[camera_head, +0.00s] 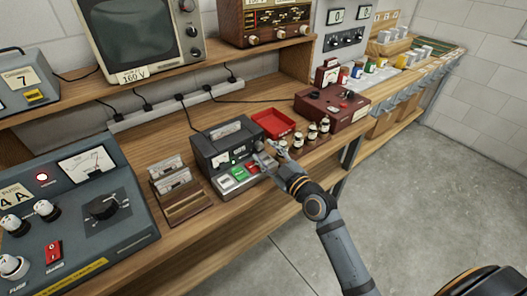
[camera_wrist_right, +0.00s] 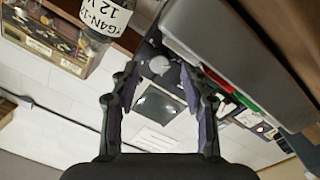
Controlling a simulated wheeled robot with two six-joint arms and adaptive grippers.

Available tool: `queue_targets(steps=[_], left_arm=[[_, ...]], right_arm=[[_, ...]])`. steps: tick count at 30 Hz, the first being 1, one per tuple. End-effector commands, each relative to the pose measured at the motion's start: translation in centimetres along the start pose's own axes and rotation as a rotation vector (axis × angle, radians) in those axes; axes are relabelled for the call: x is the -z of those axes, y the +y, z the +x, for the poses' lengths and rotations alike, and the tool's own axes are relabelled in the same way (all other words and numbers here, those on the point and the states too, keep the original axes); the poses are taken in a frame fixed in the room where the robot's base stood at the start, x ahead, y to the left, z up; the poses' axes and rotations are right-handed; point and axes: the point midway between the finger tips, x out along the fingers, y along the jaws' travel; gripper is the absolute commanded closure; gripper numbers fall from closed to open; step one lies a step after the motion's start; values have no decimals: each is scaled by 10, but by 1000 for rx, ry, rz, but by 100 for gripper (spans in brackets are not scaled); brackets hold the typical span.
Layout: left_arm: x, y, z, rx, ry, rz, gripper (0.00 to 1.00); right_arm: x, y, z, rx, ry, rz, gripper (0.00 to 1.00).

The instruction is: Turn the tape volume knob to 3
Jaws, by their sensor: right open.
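The tape player (camera_head: 213,160) is a dark grey box on the wooden bench, with a cassette on top and white, green and red keys along its front. A small round grey knob (camera_head: 259,146) shows at the right end of its front, beside my fingers; its setting is too small to read. My right gripper (camera_head: 268,152) is open right at that end. In the right wrist view, the open fingers (camera_wrist_right: 160,75) stand apart, with a pale round knob-like shape (camera_wrist_right: 158,65) beyond them and the grey player body (camera_wrist_right: 225,35) at upper right. My left gripper is out of view.
Several small labelled bottles (camera_head: 312,131) stand just right of my gripper, close to it. A red tray (camera_head: 273,123) lies behind. A cassette rack (camera_head: 180,200) and a large fuse panel (camera_head: 70,220) are left. A dark red meter box (camera_head: 335,108) stands farther right.

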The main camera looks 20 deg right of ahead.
Motion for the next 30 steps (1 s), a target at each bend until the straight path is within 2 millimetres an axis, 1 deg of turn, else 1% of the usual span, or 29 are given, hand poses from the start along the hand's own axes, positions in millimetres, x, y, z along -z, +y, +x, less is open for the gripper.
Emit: queue_targets(steps=[1,4,7,13,14,23,24,30], left_arm=[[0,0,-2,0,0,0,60],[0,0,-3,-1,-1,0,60],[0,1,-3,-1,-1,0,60],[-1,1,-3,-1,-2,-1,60],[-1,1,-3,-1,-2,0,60],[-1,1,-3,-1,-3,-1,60],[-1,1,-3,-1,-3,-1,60],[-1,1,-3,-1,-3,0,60]], right_arm=[[1,1,7,-2,0,1,54],[0,1,16,-1,-1,0,54],[0,0,19,1,-2,0,54],[-1,0,20,1,-2,-1,54],[-1,0,20,1,-2,-1,57],[-1,0,19,1,-2,-1,97],[-1,0,19,0,-2,-1,100],[-1,0,19,1,-2,5,100]])
